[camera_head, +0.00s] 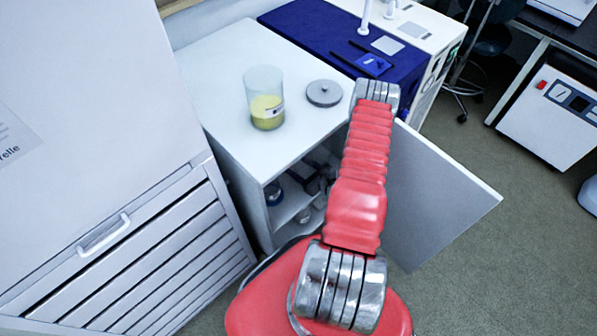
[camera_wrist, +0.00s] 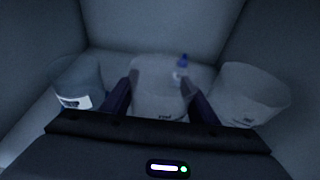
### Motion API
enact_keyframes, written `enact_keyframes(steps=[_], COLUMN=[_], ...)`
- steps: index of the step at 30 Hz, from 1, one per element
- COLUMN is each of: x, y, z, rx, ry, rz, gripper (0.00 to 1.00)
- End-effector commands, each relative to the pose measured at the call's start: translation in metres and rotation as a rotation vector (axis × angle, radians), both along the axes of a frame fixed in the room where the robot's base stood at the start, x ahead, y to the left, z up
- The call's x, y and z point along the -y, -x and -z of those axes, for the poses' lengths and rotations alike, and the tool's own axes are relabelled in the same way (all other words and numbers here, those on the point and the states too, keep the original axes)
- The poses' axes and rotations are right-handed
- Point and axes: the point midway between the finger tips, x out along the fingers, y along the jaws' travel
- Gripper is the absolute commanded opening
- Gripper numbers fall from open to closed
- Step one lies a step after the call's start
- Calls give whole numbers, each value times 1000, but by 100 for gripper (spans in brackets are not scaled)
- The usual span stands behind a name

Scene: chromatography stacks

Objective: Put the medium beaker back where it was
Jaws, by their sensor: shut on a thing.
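In the wrist view my gripper (camera_wrist: 163,88) is shut on a clear, whitish beaker (camera_wrist: 158,104), with one dark finger on each side of it. I take this to be the medium beaker. It is inside a dim cabinet compartment, between two other beakers. Whether its base touches the shelf is hidden by my gripper's body. In the head view my arm reaches down by the white cabinet (camera_head: 218,62), and my gripper and the held beaker cannot be made out.
In the wrist view a beaker with a white label (camera_wrist: 78,85) stands close on the left and another beaker (camera_wrist: 250,95) close on the right. The cabinet door (camera_head: 440,190) hangs open. A beaker of yellow liquid (camera_head: 265,97) and a grey disc (camera_head: 324,93) stand on top.

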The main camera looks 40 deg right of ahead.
Motion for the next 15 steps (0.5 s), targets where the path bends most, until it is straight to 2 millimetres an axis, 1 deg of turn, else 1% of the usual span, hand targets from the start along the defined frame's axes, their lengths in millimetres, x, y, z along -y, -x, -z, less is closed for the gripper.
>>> enact_keyframes(steps=[5, 11, 15], x=[-1, -1, -1], y=[0, 0, 0], z=[13, 36, 41], rx=[-1, -1, 0], ry=[-1, -1, 1], rz=[-1, -1, -1], gripper=[24, 24, 24])
